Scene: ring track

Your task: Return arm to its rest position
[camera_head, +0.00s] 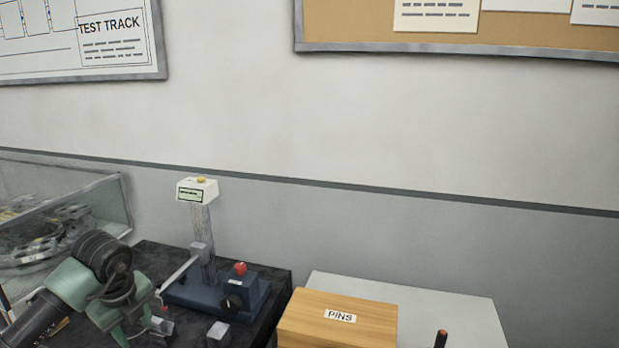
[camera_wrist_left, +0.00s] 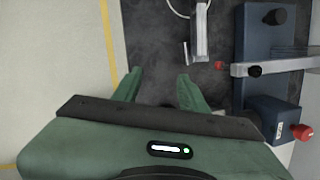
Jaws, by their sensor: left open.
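My left arm comes in from the lower left in the head view, green with a black joint. My left gripper (camera_head: 146,322) is low over the dark bench mat (camera_head: 148,258), to the left of the blue instrument base (camera_head: 222,294). In the left wrist view, the two green fingers of my left gripper (camera_wrist_left: 161,88) stand apart with only dark mat between them. The blue instrument also shows to their right in the left wrist view (camera_wrist_left: 256,72). My right gripper is in neither view.
A wooden box labelled PINS (camera_head: 340,318) stands on a pale surface (camera_head: 420,298) at right. A clear-walled case (camera_head: 110,195) is at left. The instrument has an upright post (camera_head: 206,248), a white display head (camera_head: 197,190) and a red knob (camera_head: 240,268). The wall is behind.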

